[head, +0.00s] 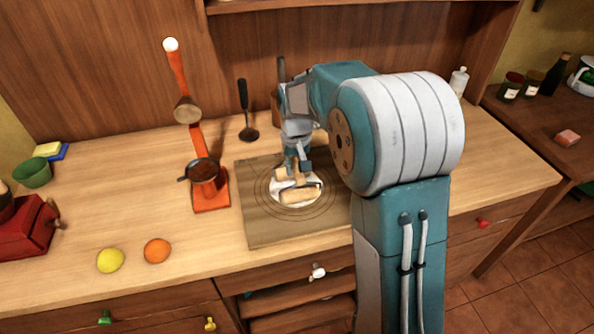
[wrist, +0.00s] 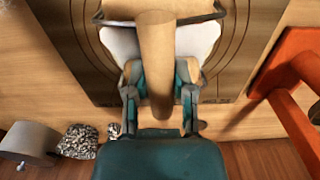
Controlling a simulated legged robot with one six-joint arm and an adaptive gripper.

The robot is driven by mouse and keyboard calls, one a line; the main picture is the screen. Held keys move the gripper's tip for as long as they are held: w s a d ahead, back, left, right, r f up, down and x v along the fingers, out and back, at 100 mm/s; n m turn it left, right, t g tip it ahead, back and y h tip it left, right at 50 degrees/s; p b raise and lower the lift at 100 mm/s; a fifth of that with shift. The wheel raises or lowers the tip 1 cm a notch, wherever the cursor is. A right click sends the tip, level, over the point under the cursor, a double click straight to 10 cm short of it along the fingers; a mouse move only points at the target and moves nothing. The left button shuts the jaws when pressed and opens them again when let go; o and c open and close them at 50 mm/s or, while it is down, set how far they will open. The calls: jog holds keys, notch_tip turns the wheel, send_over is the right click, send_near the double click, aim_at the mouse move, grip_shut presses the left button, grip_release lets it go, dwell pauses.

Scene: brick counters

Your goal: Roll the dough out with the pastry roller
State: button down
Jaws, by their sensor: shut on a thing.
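The pastry roller shows a wooden cylinder and a wooden handle. In the head view its cylinder (head: 300,195) lies across the white dough (head: 281,196) on the board. My gripper (head: 294,169) is above the dough and shut on the roller's handle. In the wrist view the handle (wrist: 155,55) runs between the fingers of my gripper (wrist: 159,85), and the dough (wrist: 122,43) shows as a pale patch on both sides. The roller and fingers hide the middle of the dough. I cannot tell how thick the dough is.
The pastry board (head: 262,228) with ring marks lies on the wooden counter. An orange lever press (head: 211,203) stands close to its left. A lemon (head: 110,260) and an orange (head: 157,251) lie at the front left. A dark ladle (head: 246,110) is behind the board.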

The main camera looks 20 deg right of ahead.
jog(key=shift+w, duration=2)
jog(key=shift+s, duration=1.4)
jog(key=shift+s+f, duration=0.15)
jog(key=shift+s, duration=0.75)
jog(key=shift+s+f, duration=0.1)
jog(key=shift+s, duration=0.75)
jog(key=shift+w+r, duration=0.1)
jog(key=shift+w, duration=2.95)
jog(key=shift+s+r, duration=0.2)
jog(key=shift+s, duration=1.55)
jog(key=shift+s+f, duration=0.15)
jog(key=shift+s, duration=1.05)
jog(key=shift+r, duration=3.55)
